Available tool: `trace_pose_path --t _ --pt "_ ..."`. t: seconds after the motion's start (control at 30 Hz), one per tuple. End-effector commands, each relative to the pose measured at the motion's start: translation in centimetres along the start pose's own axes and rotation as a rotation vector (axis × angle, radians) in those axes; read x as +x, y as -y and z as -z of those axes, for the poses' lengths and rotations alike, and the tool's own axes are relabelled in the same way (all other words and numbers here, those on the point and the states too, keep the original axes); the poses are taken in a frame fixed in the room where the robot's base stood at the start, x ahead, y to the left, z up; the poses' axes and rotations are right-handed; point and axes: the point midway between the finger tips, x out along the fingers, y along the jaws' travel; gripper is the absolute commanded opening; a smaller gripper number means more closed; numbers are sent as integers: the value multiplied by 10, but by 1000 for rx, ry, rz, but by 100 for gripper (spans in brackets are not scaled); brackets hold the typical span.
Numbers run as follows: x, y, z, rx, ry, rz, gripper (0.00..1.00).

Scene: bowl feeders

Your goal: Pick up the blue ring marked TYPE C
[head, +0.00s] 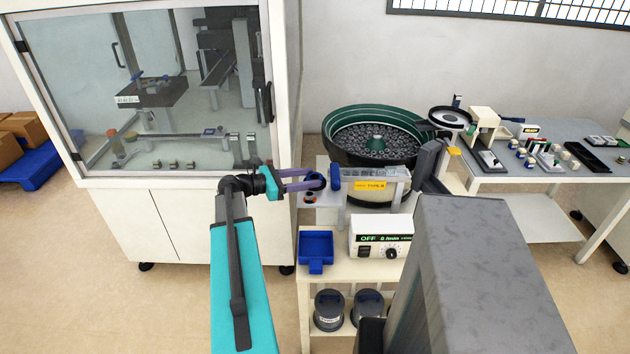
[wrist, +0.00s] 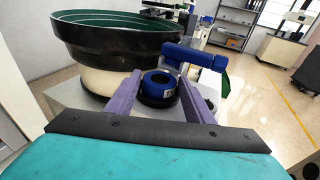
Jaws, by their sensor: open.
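A blue ring (wrist: 158,84) with a white label sits on a round black base in the wrist view; the label is too small to read. It shows small and partly covered by my fingers in the head view (head: 315,182). My gripper (wrist: 160,81) is open, its purple fingertips one on each side of the ring with small gaps. In the head view my gripper (head: 316,180) reaches right from my teal arm, over the feeder's front plate. I cannot tell exactly how low the fingers are against the ring.
A blue block-like part (wrist: 195,56) stands close behind the ring, near my right finger. The large green-lined bowl feeder (head: 338,148) rises behind. A blue bin (head: 316,245) and a white controller (head: 380,240) are in front and below. A glazed cabinet (head: 165,172) stands left.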

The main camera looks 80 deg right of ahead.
Motion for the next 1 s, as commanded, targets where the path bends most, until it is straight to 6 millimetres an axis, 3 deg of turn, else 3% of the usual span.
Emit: trace_pose_path --t 0.17,0.33,0.73,1.0 --pt "0 0 0 0 0 0 46" --pt "0 0 0 0 0 0 18" --pt "0 0 -4 1 0 0 18" --pt "-4 1 -24 3 0 1 18"
